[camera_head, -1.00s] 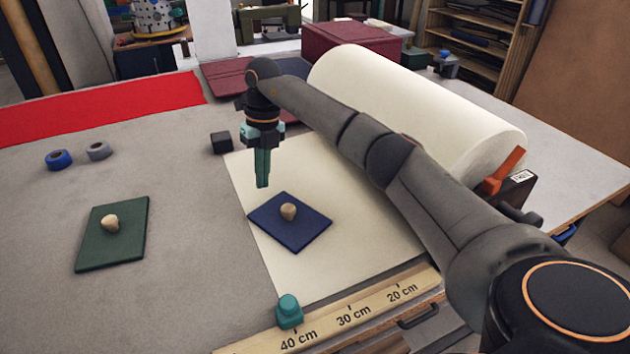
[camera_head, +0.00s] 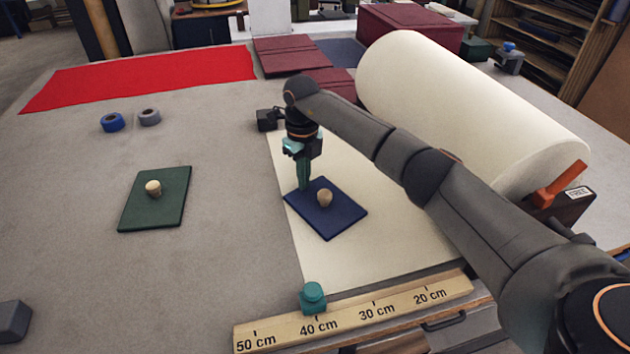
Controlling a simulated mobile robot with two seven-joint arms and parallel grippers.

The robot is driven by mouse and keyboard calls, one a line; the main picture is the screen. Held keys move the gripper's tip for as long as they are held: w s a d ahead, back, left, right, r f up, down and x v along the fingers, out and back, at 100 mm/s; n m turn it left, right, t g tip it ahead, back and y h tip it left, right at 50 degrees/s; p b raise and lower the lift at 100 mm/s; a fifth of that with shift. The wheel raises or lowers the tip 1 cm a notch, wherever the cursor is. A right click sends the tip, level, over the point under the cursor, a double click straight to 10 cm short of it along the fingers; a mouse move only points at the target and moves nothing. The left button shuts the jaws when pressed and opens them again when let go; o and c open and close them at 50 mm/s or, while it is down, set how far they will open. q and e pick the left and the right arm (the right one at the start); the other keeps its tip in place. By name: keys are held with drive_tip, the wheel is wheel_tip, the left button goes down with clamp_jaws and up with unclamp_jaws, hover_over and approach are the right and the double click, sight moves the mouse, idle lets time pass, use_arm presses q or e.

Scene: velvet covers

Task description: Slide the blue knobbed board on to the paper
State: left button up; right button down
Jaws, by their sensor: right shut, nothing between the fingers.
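The blue board (camera_head: 322,222) with a pale wooden knob (camera_head: 325,198) lies flat on the cream paper (camera_head: 385,250). Its left corner is close to the paper's left edge. My right gripper (camera_head: 304,187) is shut and empty, fingers pointing down at the board's far left edge, left of the knob. I cannot tell whether the fingertips touch the board. My left gripper is out of view.
A green knobbed board (camera_head: 155,212) lies on the grey table to the left. A large paper roll (camera_head: 470,120) stands behind my right arm. A wooden ruler (camera_head: 350,315) and teal weight (camera_head: 312,297) lie at the front.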

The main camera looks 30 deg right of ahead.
sight(316, 197)
drive_tip(key=shift+s+d+r+p, duration=0.1)
drive_tip(key=shift+s+d+p, duration=0.2)
drive_tip(key=shift+s, duration=0.55)
drive_tip(key=shift+s+d+r+p, duration=0.1)
drive_tip(key=shift+s+d+p, duration=0.15)
drive_tip(key=shift+s, duration=0.6)
